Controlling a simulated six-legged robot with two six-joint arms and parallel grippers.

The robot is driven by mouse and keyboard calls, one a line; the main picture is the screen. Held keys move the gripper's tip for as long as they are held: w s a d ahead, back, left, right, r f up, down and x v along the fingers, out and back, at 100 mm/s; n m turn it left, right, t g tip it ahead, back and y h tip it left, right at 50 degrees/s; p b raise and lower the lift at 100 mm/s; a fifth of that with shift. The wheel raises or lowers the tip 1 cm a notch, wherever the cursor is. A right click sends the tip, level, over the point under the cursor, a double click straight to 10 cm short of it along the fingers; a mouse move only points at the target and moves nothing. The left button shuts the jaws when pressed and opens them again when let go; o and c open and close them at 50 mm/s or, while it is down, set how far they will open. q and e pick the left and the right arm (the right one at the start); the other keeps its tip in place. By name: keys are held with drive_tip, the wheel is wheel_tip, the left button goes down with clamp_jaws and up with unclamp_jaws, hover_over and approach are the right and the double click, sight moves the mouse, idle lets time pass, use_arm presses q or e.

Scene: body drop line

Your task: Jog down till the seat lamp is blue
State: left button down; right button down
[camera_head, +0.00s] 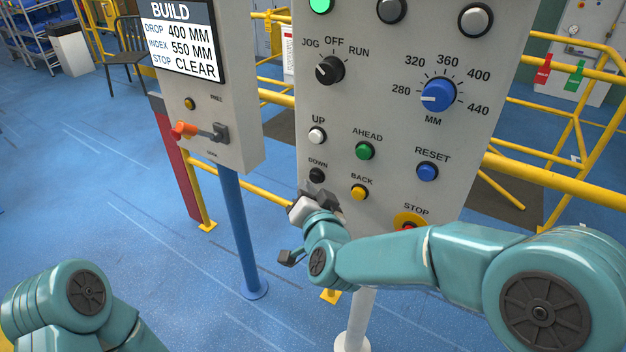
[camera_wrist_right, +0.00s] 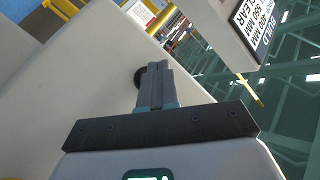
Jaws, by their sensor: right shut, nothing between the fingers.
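The black DOWN button (camera_head: 316,175) is on the grey control panel (camera_head: 400,140). My right gripper (camera_head: 318,193) is shut and empty, just below that button. In the right wrist view the closed fingers (camera_wrist_right: 155,75) point at the panel, with a dark round button (camera_wrist_right: 138,77) beside their tips; I cannot tell whether they touch it. Three lamps sit at the panel's top: one lit green (camera_head: 320,5), one dark grey (camera_head: 392,9), one pale grey (camera_head: 474,20). Their labels are out of view, and none shows blue. My left gripper is out of view.
The JOG/OFF/RUN knob (camera_head: 330,70) points toward JOG. The blue MM knob (camera_head: 438,96) points near 280. The yellow BACK button (camera_head: 359,192) and the red STOP button (camera_head: 409,226) are near my right arm. A sign (camera_head: 183,38) reads DROP 400 MM.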

drive_tip(key=shift+w+d, duration=0.15)
drive_tip(key=shift+w, duration=0.05)
drive_tip(key=shift+w+d, duration=0.3)
drive_tip(key=shift+w, duration=0.1)
idle(0.8)
drive_tip(key=shift+a+b, duration=0.1)
drive_tip(key=shift+b, duration=0.2)
drive_tip(key=shift+s+a, duration=0.5)
drive_tip(key=shift+s, duration=0.3)
drive_tip(key=s+a, duration=0.2)
drive_tip(key=s, duration=0.1)
drive_tip(key=s+a+b, duration=0.1)
drive_tip(key=shift+s+a, duration=0.25)
drive_tip(key=shift+s, duration=0.15)
